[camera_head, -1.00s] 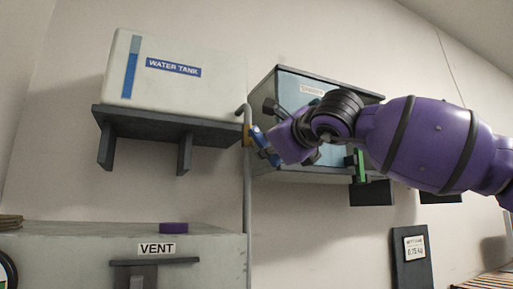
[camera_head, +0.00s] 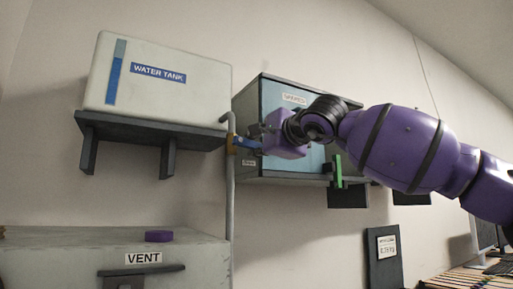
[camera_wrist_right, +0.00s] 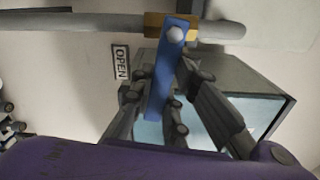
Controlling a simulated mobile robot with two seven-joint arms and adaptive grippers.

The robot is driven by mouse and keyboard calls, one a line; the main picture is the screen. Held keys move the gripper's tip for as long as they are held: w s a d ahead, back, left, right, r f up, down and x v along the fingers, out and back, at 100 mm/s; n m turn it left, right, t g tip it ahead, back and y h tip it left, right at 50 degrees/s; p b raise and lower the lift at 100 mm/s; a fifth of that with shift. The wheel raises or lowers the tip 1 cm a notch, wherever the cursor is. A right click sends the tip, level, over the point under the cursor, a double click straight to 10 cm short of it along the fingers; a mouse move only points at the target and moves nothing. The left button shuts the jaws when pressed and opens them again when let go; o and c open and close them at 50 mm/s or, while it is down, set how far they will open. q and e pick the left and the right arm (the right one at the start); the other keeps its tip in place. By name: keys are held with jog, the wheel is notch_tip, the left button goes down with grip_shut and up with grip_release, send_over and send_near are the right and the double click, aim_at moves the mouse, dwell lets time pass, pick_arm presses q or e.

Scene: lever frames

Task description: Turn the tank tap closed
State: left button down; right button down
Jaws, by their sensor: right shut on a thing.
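The tank tap has a brass body (camera_head: 231,141) on the grey vertical pipe (camera_head: 231,200), right of the white water tank (camera_head: 205,95). Its blue lever (camera_head: 247,143) points right, roughly crosswise to the pipe. In the right wrist view, the blue lever (camera_wrist_right: 172,50) runs from the brass body (camera_wrist_right: 153,24) down between the fingers. My right gripper (camera_wrist_right: 165,85) is shut on the lever, a finger on each side. In the head view, my right gripper (camera_head: 260,140) partly hides the lever's outer end. My left gripper is out of view.
A blue-fronted cabinet (camera_head: 315,155) stands on the wall close behind my right gripper. The tank's dark shelf (camera_head: 150,129) is left of the pipe. A VENT box (camera_head: 60,250) is below. An OPEN label (camera_wrist_right: 121,62) sits beside the pipe.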

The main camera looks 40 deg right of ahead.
jog(key=shift+r+n+p, duration=0.35)
jog(key=shift+r+n, duration=0.1)
jog(key=shift+n, duration=0.45)
jog(key=c, duration=1.7)
grip_release()
jog(key=v, duration=1.2)
